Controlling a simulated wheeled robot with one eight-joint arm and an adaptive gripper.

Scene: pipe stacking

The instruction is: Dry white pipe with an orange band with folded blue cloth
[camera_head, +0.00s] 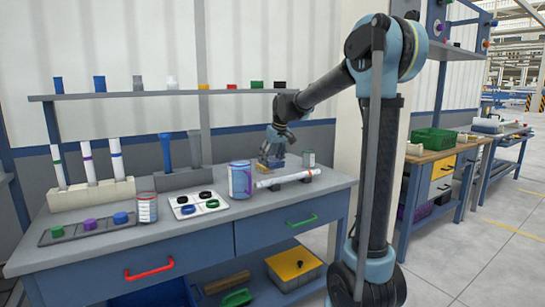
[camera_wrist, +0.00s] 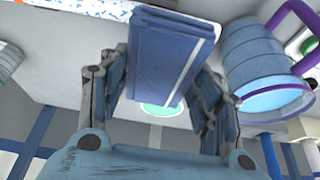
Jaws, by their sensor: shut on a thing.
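A white pipe (camera_head: 290,178) lies level across dark supports on the workbench, with an orange band near its right end. Its edge, speckled blue, shows along the top left of the wrist view (camera_wrist: 75,8). My gripper (camera_head: 274,160) is low over the bench, just behind the pipe. In the wrist view my gripper (camera_wrist: 163,88) is shut on the folded blue cloth (camera_wrist: 168,50), a thick layered block between the fingers. The cloth's far end is close to the pipe; I cannot tell if they touch. In the head view I cannot separate the cloth from the fingers.
A blue and white container (camera_head: 240,180) stands just left of the pipe; it is close on the right in the wrist view (camera_wrist: 265,62). A small can (camera_head: 309,158) stands behind the pipe's right end. A tray of rings (camera_head: 198,204) and upright pipes (camera_head: 88,162) are further left.

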